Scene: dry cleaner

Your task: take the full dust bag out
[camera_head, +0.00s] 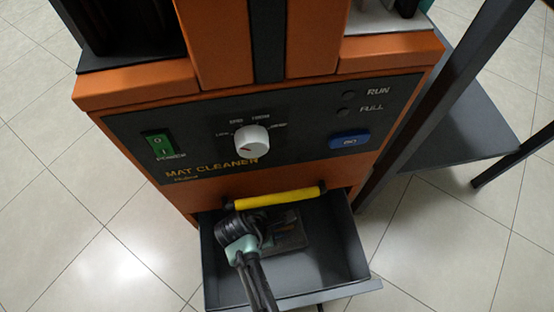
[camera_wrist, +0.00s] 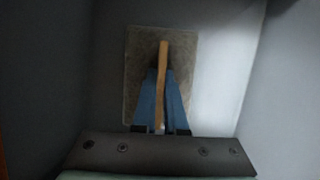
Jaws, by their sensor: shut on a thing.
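The dust bag (camera_wrist: 139,55) shows in the wrist view as a flat grey-brown rectangle, with a narrow tan strip (camera_wrist: 164,52) running over its middle. My gripper (camera_wrist: 162,76) has its blue fingers closed on this strip from both sides. In the head view the bag (camera_head: 293,241) is a dark rectangle inside the open drawer (camera_head: 346,268), partly hidden by my gripper (camera_head: 280,222). My gripper reaches down into the drawer from the front. Whether the bag touches the drawer floor I cannot tell.
The drawer extends from the orange mat cleaner (camera_head: 390,60), below its control panel (camera_head: 310,118). A yellow bar handle (camera_head: 275,198) crosses above the drawer's back, close to my gripper. A dark-framed table (camera_head: 460,130) stands at right. Tiled floor is clear at left.

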